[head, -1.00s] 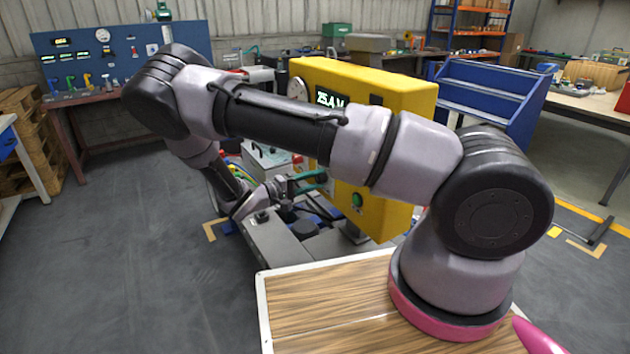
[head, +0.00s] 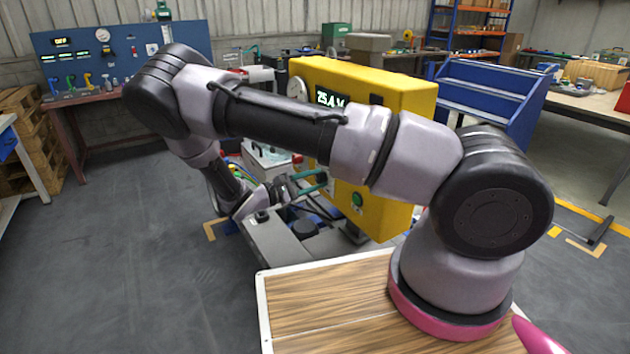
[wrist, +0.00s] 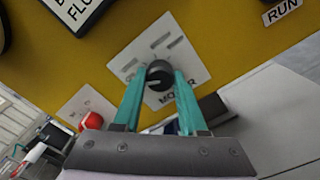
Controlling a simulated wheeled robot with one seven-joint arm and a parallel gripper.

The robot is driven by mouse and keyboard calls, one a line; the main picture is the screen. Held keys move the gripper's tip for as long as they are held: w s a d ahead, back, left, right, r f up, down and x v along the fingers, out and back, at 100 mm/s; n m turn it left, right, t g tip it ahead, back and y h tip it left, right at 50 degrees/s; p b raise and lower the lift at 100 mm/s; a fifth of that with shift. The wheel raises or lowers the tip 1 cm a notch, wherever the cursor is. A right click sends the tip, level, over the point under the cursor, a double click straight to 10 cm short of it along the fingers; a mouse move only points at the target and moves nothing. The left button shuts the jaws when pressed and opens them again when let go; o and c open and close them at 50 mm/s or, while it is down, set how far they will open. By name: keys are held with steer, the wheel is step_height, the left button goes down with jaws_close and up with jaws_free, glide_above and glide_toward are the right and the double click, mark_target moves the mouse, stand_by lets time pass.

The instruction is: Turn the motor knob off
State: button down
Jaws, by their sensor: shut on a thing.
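The motor knob (wrist: 159,77) is a round black knob on a white plate (wrist: 190,62) on the yellow panel. The plate's lettering is partly hidden by my gripper. My gripper (wrist: 160,80) has teal fingers, one on each side of the knob, and is shut on it. In the head view my gripper (head: 312,182) reaches the front of the yellow cabinet (head: 400,92); the knob itself is hidden there behind my arm.
A red button (wrist: 91,121) sits on the panel to the left of the knob. A green button (head: 357,199) is low on the cabinet. A display (head: 330,98) reads about 25.4. A blue rack (head: 485,95) stands behind on the right. Open floor lies at left.

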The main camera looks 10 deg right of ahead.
steer(key=shift+n, duration=0.6)
steer(key=shift+c, duration=2.2)
jaws_free()
steer(key=v, duration=1.1)
